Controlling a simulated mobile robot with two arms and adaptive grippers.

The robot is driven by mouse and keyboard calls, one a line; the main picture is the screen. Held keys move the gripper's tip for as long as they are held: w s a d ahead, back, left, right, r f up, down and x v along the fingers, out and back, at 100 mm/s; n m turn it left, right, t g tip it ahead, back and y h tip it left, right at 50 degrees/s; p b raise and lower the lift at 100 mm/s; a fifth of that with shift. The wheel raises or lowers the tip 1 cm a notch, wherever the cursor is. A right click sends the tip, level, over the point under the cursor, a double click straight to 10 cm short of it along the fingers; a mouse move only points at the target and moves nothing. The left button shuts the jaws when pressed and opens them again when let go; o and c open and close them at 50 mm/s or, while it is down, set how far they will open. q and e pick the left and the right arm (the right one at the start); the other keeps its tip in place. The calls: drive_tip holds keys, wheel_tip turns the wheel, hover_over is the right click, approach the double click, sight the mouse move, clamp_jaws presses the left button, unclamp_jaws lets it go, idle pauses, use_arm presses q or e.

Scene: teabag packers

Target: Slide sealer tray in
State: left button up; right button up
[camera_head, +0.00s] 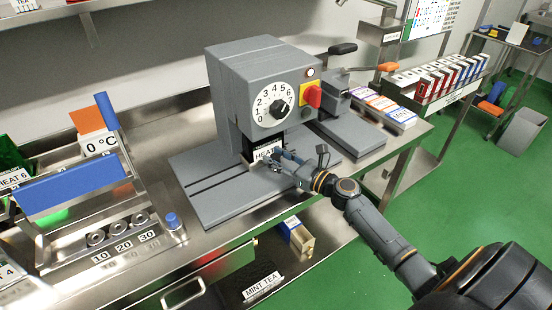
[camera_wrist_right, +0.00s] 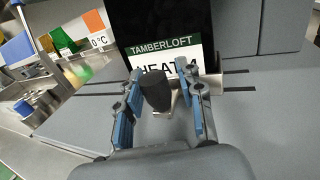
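The grey sealer (camera_head: 240,85) stands on the bench in the head view, with a white numbered dial and a red knob on a yellow plate. Its tray shows at the front opening, carrying a dark packet with a "HEAT" label (camera_head: 266,153); the packet also shows in the right wrist view (camera_wrist_right: 158,52). A dark upright handle (camera_wrist_right: 155,88) stands in front of the packet. My right gripper (camera_wrist_right: 158,108) is open, its blue-padded fingers on either side of this handle with small gaps. In the head view it (camera_head: 284,160) is at the sealer's front. My left gripper is out of view.
A metal rack with a blue bar (camera_head: 70,188) and several small weights stands at the left. Tea boxes (camera_head: 392,112) lie right of the sealer, and an open grey bin (camera_head: 523,132) is at the far right. The sealer's flat grey base (camera_head: 215,198) is clear at front left.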

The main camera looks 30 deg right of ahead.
drive_tip(key=shift+s+f, duration=0.1)
drive_tip(key=shift+s, duration=0.2)
drive_tip(key=v, duration=1.1)
drive_tip(key=shift+s+d, duration=0.15)
drive_tip(key=shift+s, duration=0.1)
